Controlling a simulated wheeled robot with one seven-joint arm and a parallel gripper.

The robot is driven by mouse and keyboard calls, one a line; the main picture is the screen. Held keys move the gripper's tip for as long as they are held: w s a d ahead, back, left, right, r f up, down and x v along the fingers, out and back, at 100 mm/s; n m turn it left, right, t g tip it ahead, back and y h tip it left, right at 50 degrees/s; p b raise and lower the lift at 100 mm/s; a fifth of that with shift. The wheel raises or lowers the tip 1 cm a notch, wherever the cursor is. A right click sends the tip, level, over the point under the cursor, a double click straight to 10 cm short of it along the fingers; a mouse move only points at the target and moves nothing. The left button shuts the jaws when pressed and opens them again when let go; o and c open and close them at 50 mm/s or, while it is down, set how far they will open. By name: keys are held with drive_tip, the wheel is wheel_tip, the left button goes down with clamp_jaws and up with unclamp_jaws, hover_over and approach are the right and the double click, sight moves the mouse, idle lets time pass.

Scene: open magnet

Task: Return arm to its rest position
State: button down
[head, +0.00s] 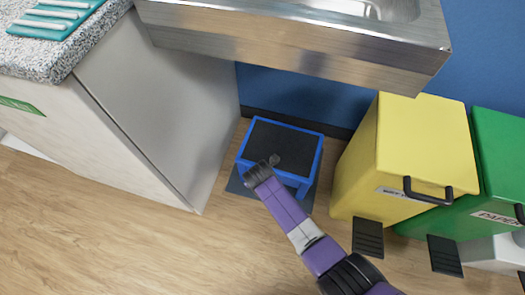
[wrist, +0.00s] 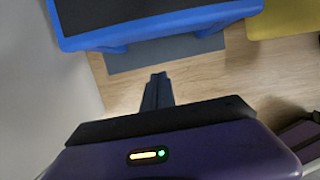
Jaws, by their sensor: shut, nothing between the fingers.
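My gripper (wrist: 158,88) is shut and empty in the wrist view, its fingers together over the wood floor. In the head view my purple arm comes up from the lower right, and its gripper end (head: 274,161) shows over the black top of a low blue stool (head: 314,150). The fingertips are small there. In the wrist view the blue stool (wrist: 165,30) lies beyond the fingertips, with a gap of floor between in the picture. I cannot tell the height of my gripper above the stool.
A steel sink (head: 290,50) overhangs the stool. A grey-sided cabinet (head: 150,100) stands left. A yellow bin (head: 415,140) and a green bin (head: 500,145) with pedals stand right. A teal drying rack (head: 55,20) sits on the counter. The wood floor (head: 100,240) at lower left is clear.

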drive_tip(key=w+a+r+m+t+y, duration=0.3)
drive_tip(key=w+a+r+m+t, duration=0.1)
drive_tip(key=w+a+r+m, duration=0.3)
drive_tip(key=s+d+r+m+t+y, duration=0.2)
drive_tip(key=s+r+m+t, duration=0.3)
drive_tip(key=m, duration=0.4)
drive_tip(key=s+d+r+m+t+h, duration=0.1)
drive_tip(key=s+d+r+m+t, duration=0.2)
drive_tip(key=s+d+r+m, duration=0.75)
drive_tip(key=s+d+r+m+t+h, duration=0.2)
drive_tip(key=s+d+r+m, duration=0.4)
drive_tip(key=s+r, duration=0.8)
drive_tip(key=s+d+r+g+h, duration=0.15)
drive_tip(key=s+d, duration=0.35)
drive_tip(key=s, duration=0.5)
wheel_tip(320, 180, up, 25)
drive_tip(key=p, duration=2.4)
drive_tip(key=shift+w+a+r+p, duration=0.15)
drive_tip(key=shift+w+r+p, duration=0.1)
drive_tip(key=shift+p, duration=0.15)
